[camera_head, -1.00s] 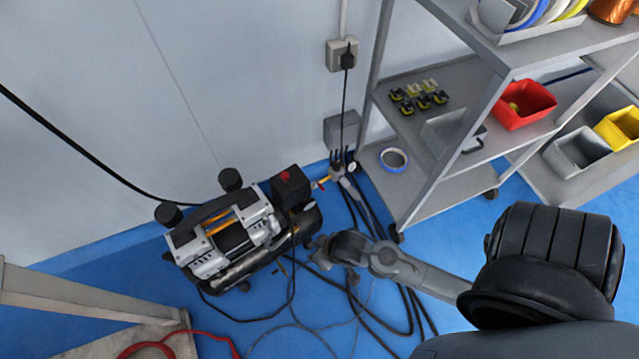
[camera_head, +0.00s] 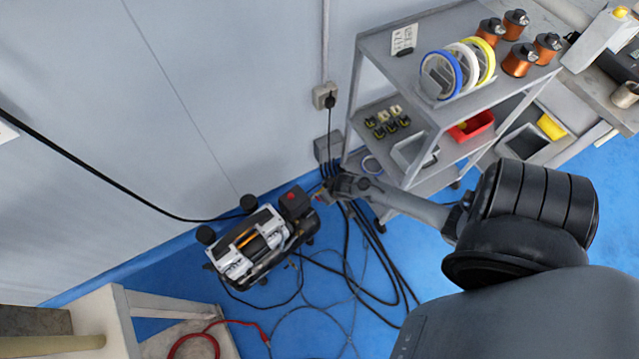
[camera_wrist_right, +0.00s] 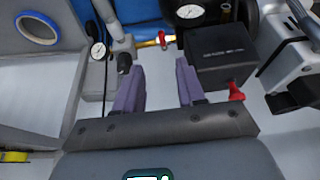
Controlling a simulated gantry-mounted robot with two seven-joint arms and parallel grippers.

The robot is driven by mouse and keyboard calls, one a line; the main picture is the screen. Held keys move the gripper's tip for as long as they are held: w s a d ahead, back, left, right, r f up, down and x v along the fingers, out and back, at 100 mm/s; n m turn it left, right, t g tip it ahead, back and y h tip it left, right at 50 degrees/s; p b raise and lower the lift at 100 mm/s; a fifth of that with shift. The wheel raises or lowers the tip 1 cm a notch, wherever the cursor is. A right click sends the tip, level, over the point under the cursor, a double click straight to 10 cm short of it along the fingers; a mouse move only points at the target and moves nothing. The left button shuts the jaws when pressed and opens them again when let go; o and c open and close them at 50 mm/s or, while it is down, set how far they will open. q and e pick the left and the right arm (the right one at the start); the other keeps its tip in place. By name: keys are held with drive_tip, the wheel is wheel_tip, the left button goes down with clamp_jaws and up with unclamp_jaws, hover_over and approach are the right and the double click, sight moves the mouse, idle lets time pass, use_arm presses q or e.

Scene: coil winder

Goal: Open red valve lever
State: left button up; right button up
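The red valve lever (camera_wrist_right: 162,39) sits on a small brass valve between a grey pipe fitting and the compressor in the right wrist view. My right gripper (camera_wrist_right: 158,77) is open and empty. Its two purple fingers stand apart, with the lever seen just beyond the gap between the fingertips; no contact shows. In the head view my right gripper (camera_head: 327,188) is beside the compressor (camera_head: 250,243), and largely hides the valve. A separate red knob (camera_wrist_right: 236,92) is on the black box of the compressor. My left gripper is not in view.
Pressure gauges (camera_wrist_right: 190,11) are near the valve. A grey shelf cart (camera_head: 430,113) with spools and bins stands to the right. Black hoses (camera_head: 375,255) cross the blue floor. A pale bench (camera_head: 110,300) with a red hose is at lower left.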

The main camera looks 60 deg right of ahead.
sight(318, 199)
drive_tip(key=b+x, duration=0.6)
drive_tip(key=x, duration=0.4)
drive_tip(key=shift+w+f+b, duration=0.15)
drive_tip(key=shift+w+b, duration=0.1)
drive_tip(key=shift+b, duration=0.1)
drive_tip(key=shift+a, duration=0.1)
drive_tip(key=shift+c, duration=0.4)
clamp_jaws()
